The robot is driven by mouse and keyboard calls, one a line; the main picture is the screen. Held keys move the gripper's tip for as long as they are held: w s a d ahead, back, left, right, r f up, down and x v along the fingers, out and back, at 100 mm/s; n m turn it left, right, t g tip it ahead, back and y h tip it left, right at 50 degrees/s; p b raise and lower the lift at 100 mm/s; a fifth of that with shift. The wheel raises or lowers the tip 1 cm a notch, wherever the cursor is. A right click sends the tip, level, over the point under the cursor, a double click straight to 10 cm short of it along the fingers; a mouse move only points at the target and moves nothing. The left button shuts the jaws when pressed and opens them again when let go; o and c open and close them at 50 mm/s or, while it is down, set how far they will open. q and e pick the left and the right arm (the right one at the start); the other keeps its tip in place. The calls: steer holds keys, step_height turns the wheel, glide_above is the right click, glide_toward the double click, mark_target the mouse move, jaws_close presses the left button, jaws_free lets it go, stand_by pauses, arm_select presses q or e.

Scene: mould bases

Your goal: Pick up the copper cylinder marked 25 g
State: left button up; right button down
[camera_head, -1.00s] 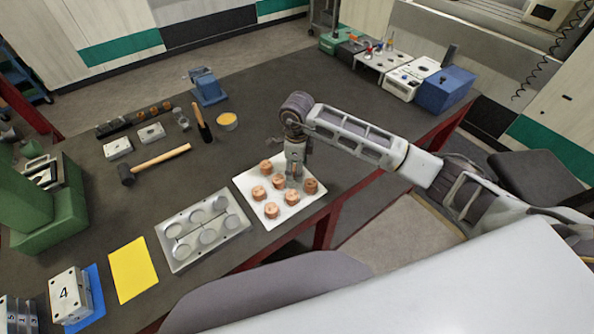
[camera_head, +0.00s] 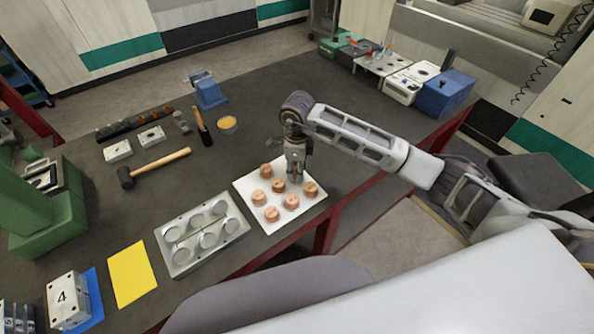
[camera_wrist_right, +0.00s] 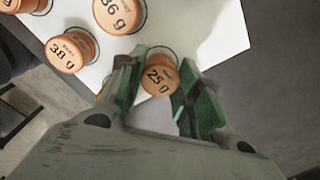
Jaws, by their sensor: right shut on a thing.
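The copper cylinder marked 25 g (camera_wrist_right: 158,79) is between the green-padded fingers of my right gripper (camera_wrist_right: 161,85) in the right wrist view, label facing the camera. The gripper is shut on it, over the white sheet's edge area. In the head view my right gripper (camera_head: 295,176) points down at the back right part of the white sheet (camera_head: 246,184); it mostly hides the held cylinder. I cannot tell whether the cylinder is clear of the sheet. My left gripper is not in view.
Other copper cylinders stand close by, including one marked 36 g (camera_wrist_right: 117,12) and one marked 38 g (camera_wrist_right: 70,51). The table right of the sheet is clear.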

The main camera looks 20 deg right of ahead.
steer(key=shift+r+b, duration=0.75)
steer(key=shift+r, duration=3.8)
